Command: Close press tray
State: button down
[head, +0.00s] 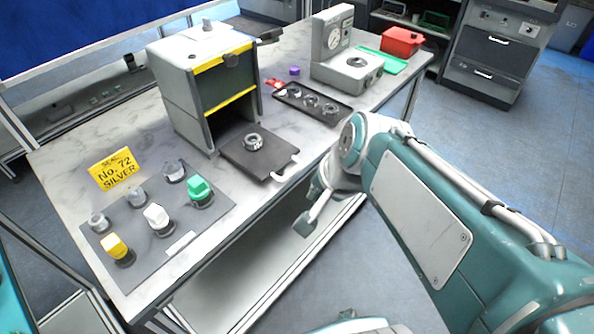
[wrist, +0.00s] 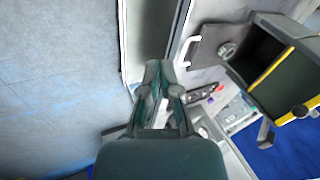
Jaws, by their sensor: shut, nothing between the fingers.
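The press (head: 185,105) is a grey box with yellow stripes and an open dark front. Its flat dark tray (head: 240,158) is pulled out onto the table, with a metal ring (head: 252,141) on it and a white handle (head: 286,168) at its outer edge. The tray (wrist: 207,48) and its handle (wrist: 186,52) also show in the wrist view. My gripper (wrist: 159,72) is shut and empty. In the head view my gripper (head: 305,226) points down beyond the table's front edge, near the handle but apart from it.
A mat (head: 172,247) with several coloured stamps lies at the left, beside a yellow sign (head: 114,169). A black tray of rings (head: 312,104), a grey gauge device (head: 345,65) and a red box (head: 401,41) stand further back. The floor at the right is clear.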

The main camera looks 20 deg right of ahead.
jog(key=w+d+f+m+t+y, duration=0.1)
jog(key=w+d+f+m, duration=0.25)
jog(key=m, duration=0.65)
jog(key=w+d+f+m+t+y, duration=0.15)
jog(key=w+d+m, duration=0.35)
jog(key=m, duration=0.5)
jog(key=shift+g+h, duration=0.25)
jog(key=shift+g, duration=0.1)
jog(key=x, duration=0.4)
jog(key=w+r+x, duration=0.1)
jog(key=x, duration=0.7)
jog(key=shift+w+a+f, duration=0.15)
jog(key=shift+w+a, duration=0.3)
jog(key=shift+w, duration=0.05)
jog(key=shift+w+a, duration=0.15)
jog(key=shift+w, duration=0.1)
